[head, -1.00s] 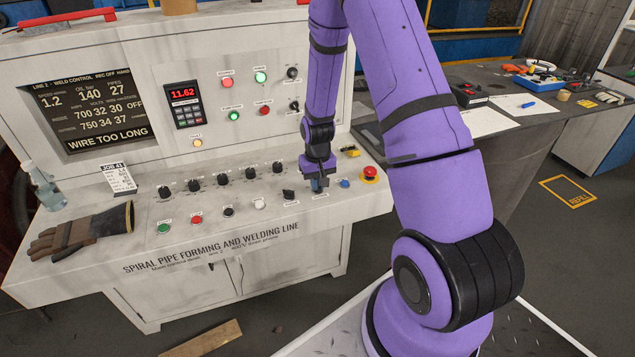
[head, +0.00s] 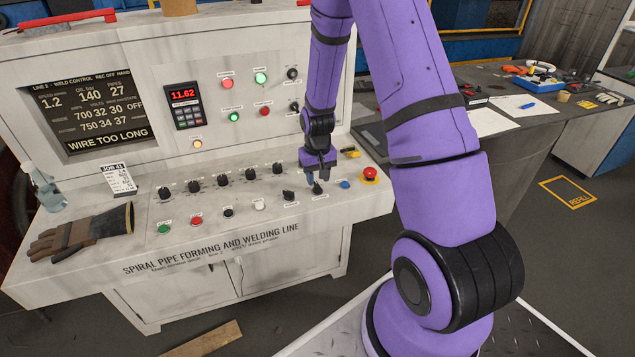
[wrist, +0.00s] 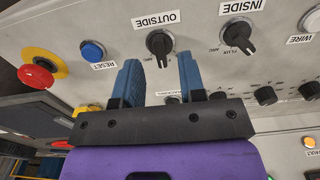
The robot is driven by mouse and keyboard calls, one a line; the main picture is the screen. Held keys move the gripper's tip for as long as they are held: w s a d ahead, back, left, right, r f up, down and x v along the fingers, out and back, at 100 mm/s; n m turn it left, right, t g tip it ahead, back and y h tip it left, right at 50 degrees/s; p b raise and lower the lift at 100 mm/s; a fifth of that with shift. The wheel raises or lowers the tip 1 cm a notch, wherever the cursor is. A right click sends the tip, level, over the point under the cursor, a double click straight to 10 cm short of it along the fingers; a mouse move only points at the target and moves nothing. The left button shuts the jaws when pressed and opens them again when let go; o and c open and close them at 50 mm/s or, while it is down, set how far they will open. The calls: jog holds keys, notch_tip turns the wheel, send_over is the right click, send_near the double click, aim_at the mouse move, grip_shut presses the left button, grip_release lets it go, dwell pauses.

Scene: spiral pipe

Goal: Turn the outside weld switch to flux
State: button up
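The outside weld switch is a black rotary knob (wrist: 159,42) under an OUTSIDE label in the wrist view. Its pointer end aims toward the bottom of that picture; the small position text beside it is hard to read. In the head view the knob (head: 317,188) stands on the sloped desk panel, just below my gripper (head: 318,174). My gripper also shows in the wrist view (wrist: 159,72), with two blue fingers apart and nothing between them. The knob lies just beyond the fingertips, roughly centred between them, and appears clear of them.
The inside switch (wrist: 238,37) is beside the outside one, its pointer aimed lower right. The blue reset button (wrist: 93,51) and red emergency stop (wrist: 37,76) are on the other side. A yellow object (head: 350,152) lies behind the gripper. A glove (head: 80,232) lies at the desk's left.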

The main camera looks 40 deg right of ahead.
notch_tip(320, 180, up, 8)
dwell(0.4)
dwell(0.4)
notch_tip(320, 180, up, 12)
jog(key=t, duration=0.1)
send_over(317, 185)
jog(key=s+a, duration=0.3)
jog(key=a, duration=0.1)
jog(key=s+a+r+n+t, duration=0.1)
jog(key=s+a+r, duration=0.3)
jog(key=s+r, duration=0.5)
jog(key=s+a+r+n+t, duration=0.2)
jog(key=s+r, duration=0.7)
jog(key=s, duration=0.5)
jog(key=a+t, duration=0.1)
jog(key=a, duration=0.1)
jog(key=shift+s+a, duration=0.2)
jog(key=shift+a, duration=0.15)
jog(key=shift+w, duration=0.1)
